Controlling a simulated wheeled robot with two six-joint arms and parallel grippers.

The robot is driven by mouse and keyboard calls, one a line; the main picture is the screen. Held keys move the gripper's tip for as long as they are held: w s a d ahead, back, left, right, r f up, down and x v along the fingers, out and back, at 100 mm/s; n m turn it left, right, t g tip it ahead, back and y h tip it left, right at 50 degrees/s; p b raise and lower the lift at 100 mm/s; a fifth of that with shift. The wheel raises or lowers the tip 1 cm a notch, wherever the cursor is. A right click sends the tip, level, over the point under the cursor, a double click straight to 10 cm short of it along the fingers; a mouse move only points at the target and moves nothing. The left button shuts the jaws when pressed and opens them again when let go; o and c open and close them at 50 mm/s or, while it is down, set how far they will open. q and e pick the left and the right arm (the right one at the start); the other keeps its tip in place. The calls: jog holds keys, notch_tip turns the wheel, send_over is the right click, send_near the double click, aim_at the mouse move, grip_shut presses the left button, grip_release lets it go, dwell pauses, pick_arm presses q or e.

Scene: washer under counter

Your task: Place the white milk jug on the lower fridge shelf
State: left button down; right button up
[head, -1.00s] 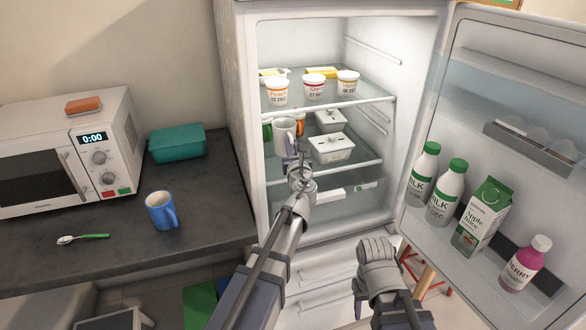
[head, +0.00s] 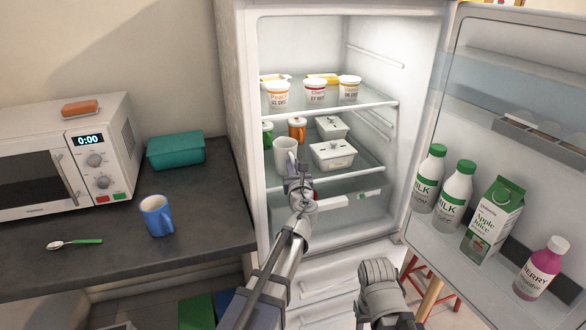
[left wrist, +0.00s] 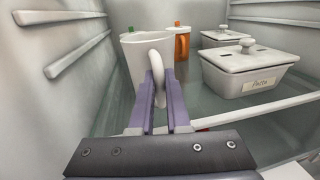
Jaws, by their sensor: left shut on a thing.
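The white milk jug (head: 285,157) is upright inside the open fridge, at the left front of the lower glass shelf (head: 350,175). It is at or just above the glass; I cannot tell if it touches. My left gripper (head: 293,178) is shut on the jug's handle, which faces me. The jug (left wrist: 134,50) and its handle, between the fingers of my left gripper (left wrist: 160,88), also show in the left wrist view. My right gripper (head: 362,300) hangs low in front of the fridge, its jaws turned away.
Tubs (head: 315,92) fill the upper shelf. The open door (head: 500,110) holds bottles and a carton on the right.

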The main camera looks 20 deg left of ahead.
pick_arm(q)
jog(key=shift+f, duration=0.15)
jog(key=c, duration=0.9)
grip_release()
jog(key=shift+s+d+r, duration=0.1)
jog(key=shift+s+r, duration=0.1)
jog(key=shift+s, duration=0.05)
jog(key=v, duration=1.1)
jog(key=shift+s, duration=0.25)
jog(key=shift+d+f, duration=0.1)
